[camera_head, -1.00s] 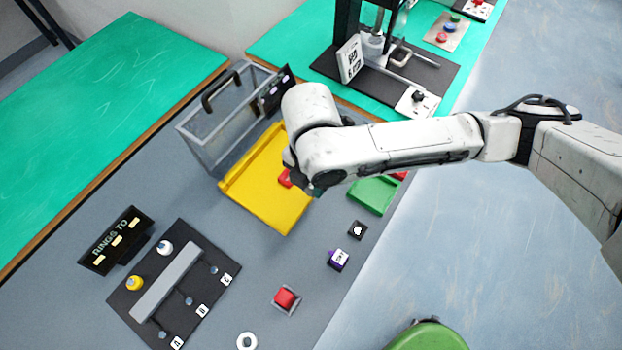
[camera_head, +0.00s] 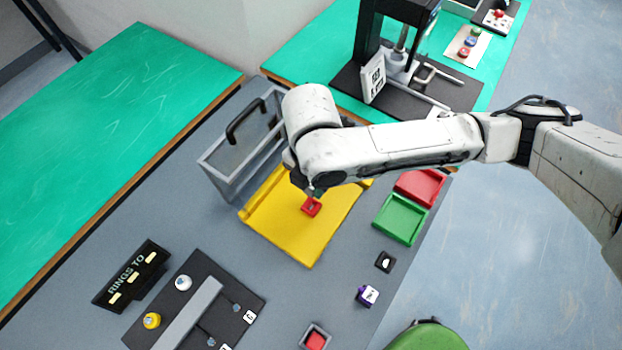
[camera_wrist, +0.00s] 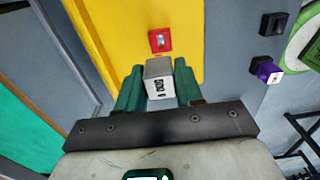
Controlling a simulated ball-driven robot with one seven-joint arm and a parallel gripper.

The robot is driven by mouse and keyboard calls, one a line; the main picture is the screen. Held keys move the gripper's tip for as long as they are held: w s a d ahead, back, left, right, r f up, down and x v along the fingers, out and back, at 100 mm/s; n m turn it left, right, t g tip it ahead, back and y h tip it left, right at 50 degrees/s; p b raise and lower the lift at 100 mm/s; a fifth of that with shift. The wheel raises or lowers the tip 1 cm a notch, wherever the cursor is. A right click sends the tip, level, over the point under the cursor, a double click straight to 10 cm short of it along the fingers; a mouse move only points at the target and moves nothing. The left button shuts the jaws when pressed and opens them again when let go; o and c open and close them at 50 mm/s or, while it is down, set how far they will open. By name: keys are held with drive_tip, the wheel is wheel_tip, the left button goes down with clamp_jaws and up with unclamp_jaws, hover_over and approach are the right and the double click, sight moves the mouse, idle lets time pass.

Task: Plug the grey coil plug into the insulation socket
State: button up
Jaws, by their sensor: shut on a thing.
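The grey coil plug (camera_wrist: 158,75), a pale grey block with dark lettering, is held between the green fingers of my gripper (camera_wrist: 159,88) in the wrist view. In the head view my gripper is mostly hidden by my arm, and the plug cannot be made out. A small red socket-like piece (camera_head: 311,206) with a pale centre stands on the yellow tray (camera_head: 290,245). In the wrist view this red piece (camera_wrist: 160,40) lies just beyond the plug, apart from it. I cannot read which piece is the insulation socket.
A purple block (camera_head: 368,296) and a small black block (camera_head: 385,262) stand near the bench's right edge. Green (camera_head: 401,219) and red (camera_head: 420,187) trays lie right of the yellow tray. A grey handled frame (camera_head: 222,175) stands left. A dark ring board (camera_head: 240,290) lies at front.

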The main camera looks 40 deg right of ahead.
sight(312, 195)
drive_tip(key=shift+f+b, duration=2.05)
drive_tip(key=shift+f, duration=0.75)
drive_tip(key=shift+f+b, duration=0.75)
drive_tip(key=shift+f, duration=0.55)
drive_tip(key=o, duration=1.1)
drive_tip(key=shift+r, duration=0.1)
wheel_tip(312, 195, up, 11)
drive_tip(key=shift+f, duration=0.2)
